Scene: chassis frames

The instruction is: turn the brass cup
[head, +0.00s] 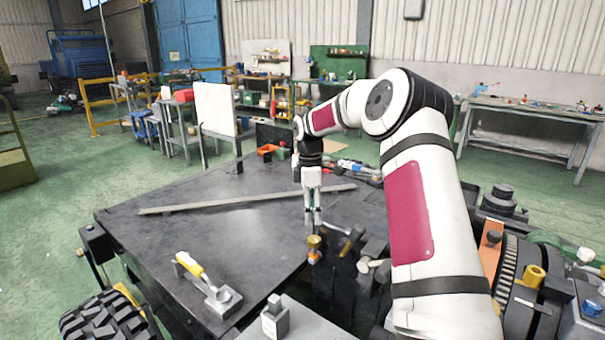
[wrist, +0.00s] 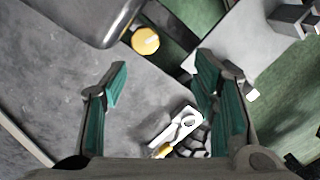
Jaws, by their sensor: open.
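The brass cup (head: 314,242) stands at the right part of the dark table top, near its edge, in the head view. In the wrist view a round yellow top (wrist: 145,41), which looks like the cup from above, lies just beyond the fingertips, between their lines. My gripper (head: 312,222) points down just above the cup in the head view. Its two green-padded fingers (wrist: 162,72) are spread apart with nothing between them. The gap in height between fingertips and cup is hard to judge.
A yellow-handled tool (head: 190,264) with a grey block lies at the table's front. A long flat bar (head: 240,201) lies across the back. Dark hammer-like tools (head: 352,240) crowd the cup's right side. The table's left middle is clear.

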